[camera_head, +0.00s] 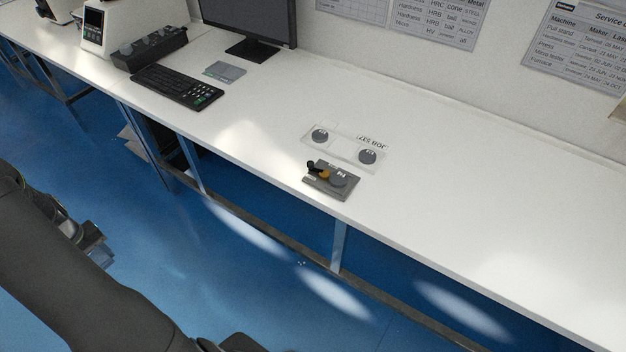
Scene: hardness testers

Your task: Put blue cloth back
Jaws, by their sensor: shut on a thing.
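My gripper (97,246) is at the left edge of the view, over the blue floor in front of the bench. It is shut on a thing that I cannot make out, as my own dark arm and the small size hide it. I cannot pick out a blue cloth anywhere; blue floor lies behind the gripper. The white bench (480,200) runs from the top left to the lower right, well apart from the gripper.
A clear tray (343,147) with two grey discs lies mid-bench. Keyboard (177,86), grey pad (225,72), black rack (150,47) and monitor (250,25) stand left. The right is clear.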

